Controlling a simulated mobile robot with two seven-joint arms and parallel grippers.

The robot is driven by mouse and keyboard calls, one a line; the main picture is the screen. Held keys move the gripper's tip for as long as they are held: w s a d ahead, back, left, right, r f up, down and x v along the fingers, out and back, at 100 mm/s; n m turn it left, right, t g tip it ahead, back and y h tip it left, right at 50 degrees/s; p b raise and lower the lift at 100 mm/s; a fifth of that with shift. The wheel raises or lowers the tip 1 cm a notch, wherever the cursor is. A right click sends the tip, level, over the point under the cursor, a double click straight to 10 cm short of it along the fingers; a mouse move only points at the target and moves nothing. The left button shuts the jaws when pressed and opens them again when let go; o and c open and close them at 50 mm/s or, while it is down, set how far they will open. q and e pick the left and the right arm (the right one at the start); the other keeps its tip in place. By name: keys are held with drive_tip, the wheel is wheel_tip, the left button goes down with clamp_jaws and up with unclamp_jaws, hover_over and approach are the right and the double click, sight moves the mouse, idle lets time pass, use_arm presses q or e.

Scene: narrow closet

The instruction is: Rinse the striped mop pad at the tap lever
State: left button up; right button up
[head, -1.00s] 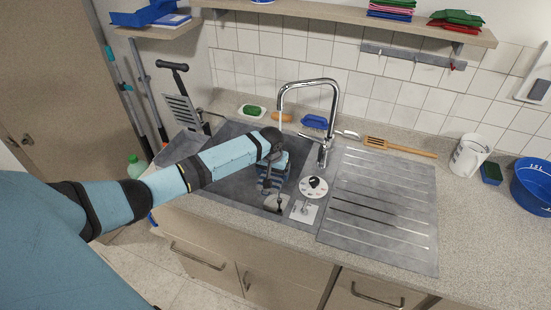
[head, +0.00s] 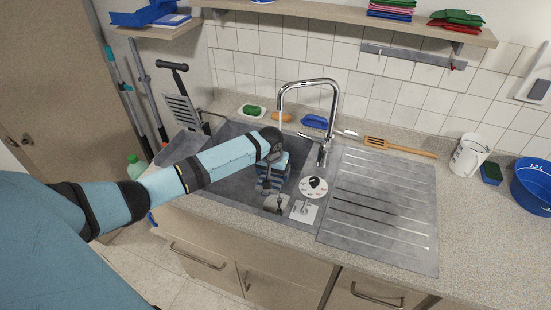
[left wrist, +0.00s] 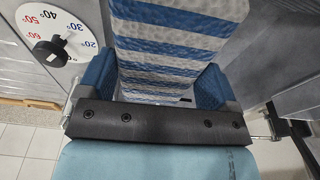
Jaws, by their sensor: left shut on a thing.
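The striped mop pad (head: 266,186) is blue and pale grey and hangs in the sink basin (head: 235,188). My left gripper (head: 270,162) is shut on it from above, under the spout of the chrome tap (head: 323,150). In the left wrist view the striped pad (left wrist: 170,60) fills the space ahead of the gripper, with blue parts at both sides. The lever is small beside the tap body, and its exact position is hard to tell. A faint pale line below the spout may be water. My right gripper is out of view.
A temperature dial (head: 314,187) sits right of the basin, beside the ribbed drainboard (head: 380,215). A blue brush (head: 314,122), a wooden spatula (head: 400,147), a white jug (head: 468,155) and a blue bucket (head: 533,185) stand along the back and right.

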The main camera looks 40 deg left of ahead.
sight(272, 175)
use_arm(q)
drive_tip(key=shift+s+d+r, duration=0.35)
drive_tip(key=shift+s+r, duration=0.25)
drive_tip(key=shift+s, duration=0.05)
drive_tip(key=shift+s+d+r, duration=0.35)
drive_tip(key=shift+s+r, duration=0.2)
drive_tip(key=shift+s, duration=0.05)
drive_tip(key=shift+s+d+r, duration=0.35)
drive_tip(key=shift+s+r, duration=0.25)
drive_tip(key=shift+s, duration=0.05)
